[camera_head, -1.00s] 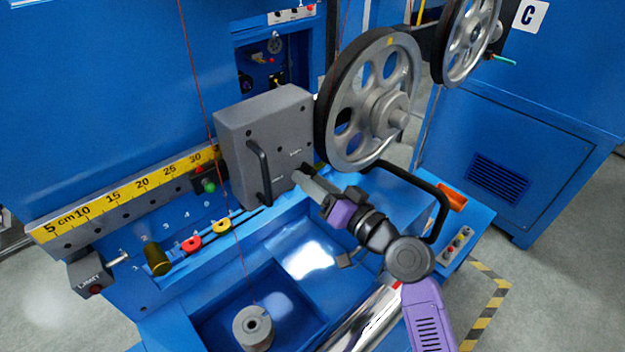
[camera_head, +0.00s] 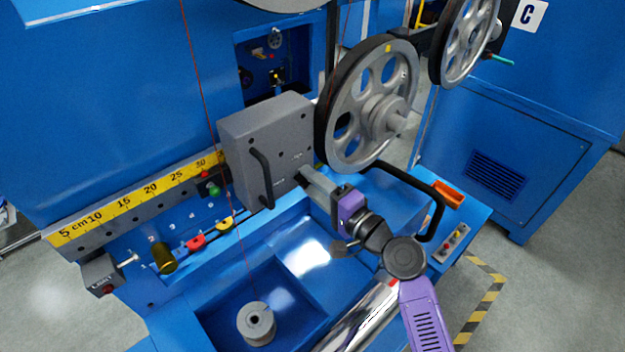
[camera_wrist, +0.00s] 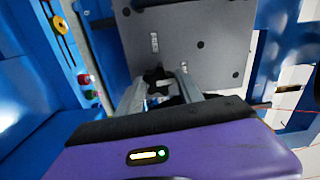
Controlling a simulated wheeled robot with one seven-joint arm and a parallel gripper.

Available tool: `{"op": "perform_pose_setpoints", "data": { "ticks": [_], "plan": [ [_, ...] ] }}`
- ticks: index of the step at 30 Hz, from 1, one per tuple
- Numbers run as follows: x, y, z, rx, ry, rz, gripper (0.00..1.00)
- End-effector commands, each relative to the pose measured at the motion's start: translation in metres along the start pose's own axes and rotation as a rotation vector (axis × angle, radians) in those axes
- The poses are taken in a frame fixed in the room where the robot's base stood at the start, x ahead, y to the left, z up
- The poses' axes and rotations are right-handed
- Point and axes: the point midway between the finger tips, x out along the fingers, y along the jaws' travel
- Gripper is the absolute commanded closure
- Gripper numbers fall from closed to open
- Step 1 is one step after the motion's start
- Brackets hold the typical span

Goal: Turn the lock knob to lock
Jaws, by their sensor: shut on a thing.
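The grey box (camera_head: 262,150) on the blue machine has a black bar handle (camera_head: 262,175) on its front. The lock knob (camera_wrist: 157,76) is a small black lobed knob low on the box's grey face in the wrist view. My gripper (camera_wrist: 160,84) has its two grey fingers on either side of the knob and is shut on it. In the head view my gripper (camera_head: 309,180) reaches the lower right of the box's front, and its fingertips mostly hide the knob there. Small white labels on the face are too small to read.
A large spoked pulley (camera_head: 338,130) stands just right of the box. A black curved handle (camera_head: 438,200) is right of my arm. A yellow ruler (camera_head: 140,198) runs left of the box. A grey spool (camera_head: 257,323) sits in the blue tray below.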

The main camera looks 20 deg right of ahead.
Motion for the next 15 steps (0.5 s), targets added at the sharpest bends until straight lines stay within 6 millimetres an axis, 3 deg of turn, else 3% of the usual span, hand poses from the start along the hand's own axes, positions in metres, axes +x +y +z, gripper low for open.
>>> {"op": "perform_pose_setpoints", "data": {
  "ticks": [15],
  "plan": [
    [-0.0012,0.0029,-0.0015,0.111,0.004,0.005,0.97]
  ]
}}
